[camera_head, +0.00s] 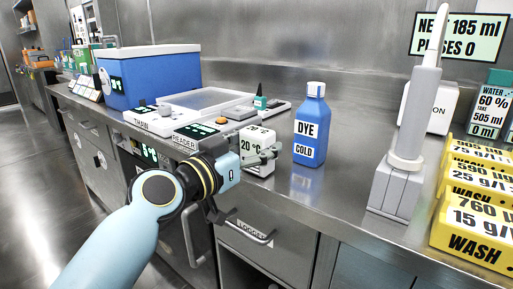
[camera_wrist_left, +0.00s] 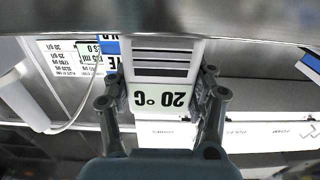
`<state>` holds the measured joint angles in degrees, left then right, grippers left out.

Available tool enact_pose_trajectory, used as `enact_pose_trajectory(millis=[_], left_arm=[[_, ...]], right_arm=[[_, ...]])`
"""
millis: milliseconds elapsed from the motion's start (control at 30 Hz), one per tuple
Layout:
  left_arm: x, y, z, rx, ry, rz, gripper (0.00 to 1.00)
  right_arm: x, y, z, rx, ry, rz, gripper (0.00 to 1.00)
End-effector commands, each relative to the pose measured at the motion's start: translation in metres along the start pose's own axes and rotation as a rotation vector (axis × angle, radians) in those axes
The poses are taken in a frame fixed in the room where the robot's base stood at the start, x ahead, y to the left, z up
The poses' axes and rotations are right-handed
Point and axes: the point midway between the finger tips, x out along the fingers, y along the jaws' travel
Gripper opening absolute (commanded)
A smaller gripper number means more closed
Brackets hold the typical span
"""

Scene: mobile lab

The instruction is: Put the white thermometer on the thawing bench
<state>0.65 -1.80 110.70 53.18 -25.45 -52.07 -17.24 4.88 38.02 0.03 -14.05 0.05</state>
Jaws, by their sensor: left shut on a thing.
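The white thermometer (camera_head: 259,140) reads 20 °C and is near the counter's front edge, left of the blue dye bottle. My left gripper (camera_head: 262,157) is shut on it, and partly hides it. In the left wrist view the thermometer (camera_wrist_left: 165,70) appears upside down between the two fingers of my left gripper (camera_wrist_left: 162,97). I cannot tell whether its base touches the counter. The thawing bench (camera_head: 141,123), labelled THAW, is further left on the counter, with a pale flat top behind the label. My right gripper is not in view.
A reader (camera_head: 196,133) lies between the thawing bench and the thermometer. The blue dye bottle (camera_head: 310,125) stands close to the thermometer's right. A blue box (camera_head: 155,78) stands behind the bench. A grey pipette stand (camera_head: 396,188) and yellow wash boxes (camera_head: 472,225) are at right.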

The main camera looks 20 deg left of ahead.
Motion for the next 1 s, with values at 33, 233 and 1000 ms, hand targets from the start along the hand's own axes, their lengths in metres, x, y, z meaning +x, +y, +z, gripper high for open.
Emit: enact_pose_trajectory(millis=[33, 233, 1000], left_arm=[[0.000, 0.000, 0.001, 0.000, 0.000, 0.000, 0.23], [0.000, 0.000, 0.003, 0.000, 0.000, 0.000, 0.68], [-0.066, 0.001, 0.002, 0.003, -0.005, 0.002, 0.80]], right_arm=[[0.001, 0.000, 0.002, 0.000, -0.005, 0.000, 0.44], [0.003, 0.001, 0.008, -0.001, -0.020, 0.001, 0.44], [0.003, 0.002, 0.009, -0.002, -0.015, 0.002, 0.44]])
